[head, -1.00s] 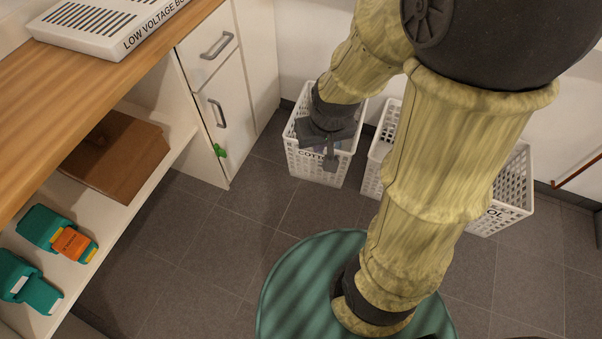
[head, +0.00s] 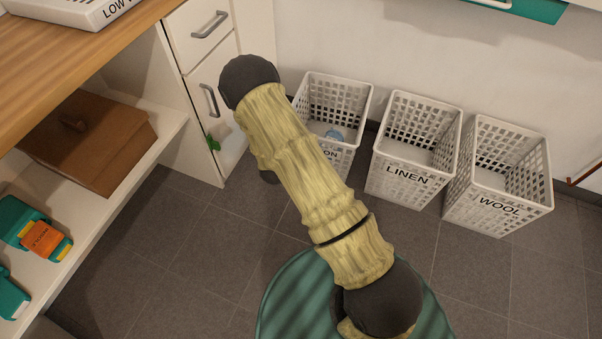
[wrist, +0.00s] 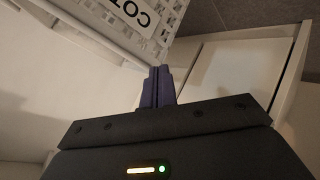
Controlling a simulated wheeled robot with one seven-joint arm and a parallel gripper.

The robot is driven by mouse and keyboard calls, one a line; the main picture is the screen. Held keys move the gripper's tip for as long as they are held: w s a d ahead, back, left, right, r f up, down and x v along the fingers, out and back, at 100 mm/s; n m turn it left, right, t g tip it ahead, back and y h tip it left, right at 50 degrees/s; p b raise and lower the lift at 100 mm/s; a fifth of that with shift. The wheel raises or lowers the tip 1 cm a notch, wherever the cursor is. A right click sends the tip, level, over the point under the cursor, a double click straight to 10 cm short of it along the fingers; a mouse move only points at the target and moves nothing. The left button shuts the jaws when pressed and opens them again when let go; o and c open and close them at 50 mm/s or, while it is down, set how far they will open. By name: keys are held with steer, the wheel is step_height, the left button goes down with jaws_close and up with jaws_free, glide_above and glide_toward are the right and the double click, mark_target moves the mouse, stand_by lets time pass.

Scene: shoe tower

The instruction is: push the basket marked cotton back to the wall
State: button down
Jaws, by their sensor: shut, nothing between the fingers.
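The cotton basket (head: 356,109) is a white lattice basket standing upright on the floor, leftmost of three in a row by the wall. My arm covers its front left, so only "ON" of its label (head: 330,153) shows. Something blue lies inside it. Whether its back touches the wall I cannot tell. In the wrist view the basket (wrist: 95,22) is at upper left with "COT" readable. My gripper (wrist: 160,70) is shut and empty, its purple fingertips close to the basket's edge; contact is unclear. In the head view the fingers are hidden behind my arm.
The linen basket (head: 408,173) and the wool basket (head: 498,205) stand to the right. A white cabinet (head: 207,83) with a green tag (head: 213,143) is close on the left. A wooden box (head: 88,145) sits on the lower shelf. The front floor is clear.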

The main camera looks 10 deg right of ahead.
steer(key=s+f+n+t+b, duration=0.3)
steer(key=s+f+n, duration=0.1)
steer(key=f, duration=0.6)
steer(key=s+f+n+t+h+b, duration=0.1)
steer(key=s+f+n+t+b, duration=0.2)
steer(key=f, duration=0.6)
steer(key=shift+s+d+f+n+t, duration=0.4)
steer(key=shift+n+t, duration=0.3)
steer(key=shift+n, duration=0.5)
steer(key=shift+w, duration=0.15)
steer(key=d+b+x, duration=0.2)
steer(key=b+x, duration=0.6)
steer(key=x, duration=0.4)
steer(key=shift+d, duration=0.5)
steer(key=shift+d, duration=0.1)
